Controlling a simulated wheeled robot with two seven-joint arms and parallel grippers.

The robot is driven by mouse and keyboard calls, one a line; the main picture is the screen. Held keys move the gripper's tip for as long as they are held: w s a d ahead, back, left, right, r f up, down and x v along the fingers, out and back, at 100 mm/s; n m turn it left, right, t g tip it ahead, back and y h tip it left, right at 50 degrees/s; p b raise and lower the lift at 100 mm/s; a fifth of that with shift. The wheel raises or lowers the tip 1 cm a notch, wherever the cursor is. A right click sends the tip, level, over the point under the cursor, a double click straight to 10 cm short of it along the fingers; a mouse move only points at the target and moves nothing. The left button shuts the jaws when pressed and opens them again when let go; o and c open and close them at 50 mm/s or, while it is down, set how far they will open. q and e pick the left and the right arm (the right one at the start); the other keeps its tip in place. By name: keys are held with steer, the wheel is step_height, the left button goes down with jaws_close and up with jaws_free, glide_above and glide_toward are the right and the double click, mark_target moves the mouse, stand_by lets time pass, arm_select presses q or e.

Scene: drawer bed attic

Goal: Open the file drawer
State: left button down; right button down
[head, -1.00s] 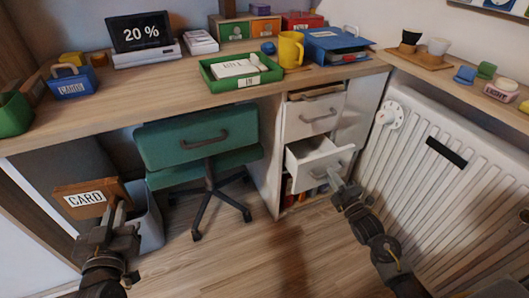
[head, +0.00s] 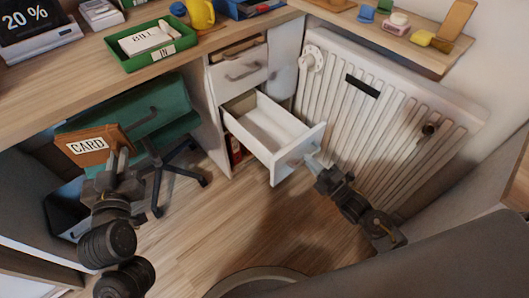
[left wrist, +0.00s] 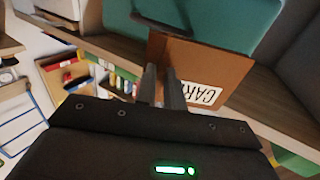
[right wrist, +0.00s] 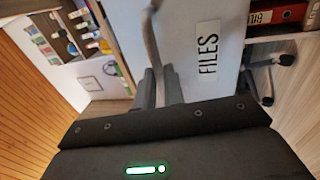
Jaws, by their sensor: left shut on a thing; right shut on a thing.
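The white file drawer (head: 284,165) is pulled well out of the desk's drawer unit, and its inside looks empty in the head view. Its front, with a FILES label (right wrist: 207,48), fills the middle of the right wrist view. My right gripper (head: 312,162) is shut on the drawer's handle (right wrist: 151,35) at the front. My left gripper (head: 119,160) is shut on a brown box-like thing labelled CARD (head: 92,145), held up in front of the green chair. The CARD thing also shows in the left wrist view (left wrist: 195,65).
A closed upper drawer (head: 240,70) sits above the open one. A radiator (head: 380,100) stands close to the right of it. The green chair (head: 150,115) is under the desk. A green tray (head: 150,45) rests on the desktop. The wooden floor (head: 225,215) in front is clear.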

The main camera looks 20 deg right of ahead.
steer(key=c, duration=1.5)
jaws_free()
